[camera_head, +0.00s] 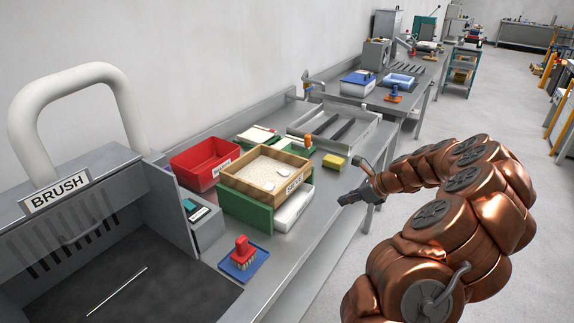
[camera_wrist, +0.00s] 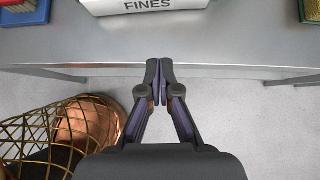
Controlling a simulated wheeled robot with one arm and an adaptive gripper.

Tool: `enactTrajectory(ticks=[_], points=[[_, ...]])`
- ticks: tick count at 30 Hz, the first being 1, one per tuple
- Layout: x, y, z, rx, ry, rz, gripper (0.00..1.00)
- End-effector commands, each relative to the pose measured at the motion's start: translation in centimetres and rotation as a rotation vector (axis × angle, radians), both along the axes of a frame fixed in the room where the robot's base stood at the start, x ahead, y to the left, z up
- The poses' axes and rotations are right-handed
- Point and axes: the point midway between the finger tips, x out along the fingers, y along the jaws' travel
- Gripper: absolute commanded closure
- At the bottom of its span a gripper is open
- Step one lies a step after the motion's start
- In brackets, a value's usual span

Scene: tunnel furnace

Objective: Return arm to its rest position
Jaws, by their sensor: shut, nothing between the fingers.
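My copper arm reaches in from the right in the head view. My gripper (camera_head: 352,198) is at the bench's front edge, to the right of the sieve box. In the wrist view my gripper (camera_wrist: 160,72) is shut with its fingertips together and nothing between them. It points toward the front edge of the grey bench (camera_wrist: 220,45), with floor below. A white box labelled FINES (camera_wrist: 150,5) stands on the bench beyond the fingertips, apart from them.
The BRUSH booth (camera_head: 70,190) is at left.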

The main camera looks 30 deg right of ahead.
Motion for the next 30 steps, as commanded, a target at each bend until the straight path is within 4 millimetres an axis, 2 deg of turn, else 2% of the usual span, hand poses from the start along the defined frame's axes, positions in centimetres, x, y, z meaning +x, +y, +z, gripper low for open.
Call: enactTrajectory(ticks=[5,8,11,14,17,18,24,30], points=[[0.1,0.2,0.1,-0.002,-0.001,0.005,1.00],[0.5,1.5,0.8,-0.022,-0.011,0.054,1.00],[1.1,5.0,2.5,-0.072,-0.033,0.178,1.00],[1.4,10.1,4.4,-0.148,-0.063,0.365,1.00],[0.9,15.2,6.2,-0.233,-0.095,0.567,1.00],[0.4,17.2,6.8,-0.265,-0.108,0.648,1.00],[-3.3,25.7,8.8,-0.417,-0.162,1.035,1.00],[-8.7,31.6,9.8,-0.560,-0.203,1.398,1.00]])
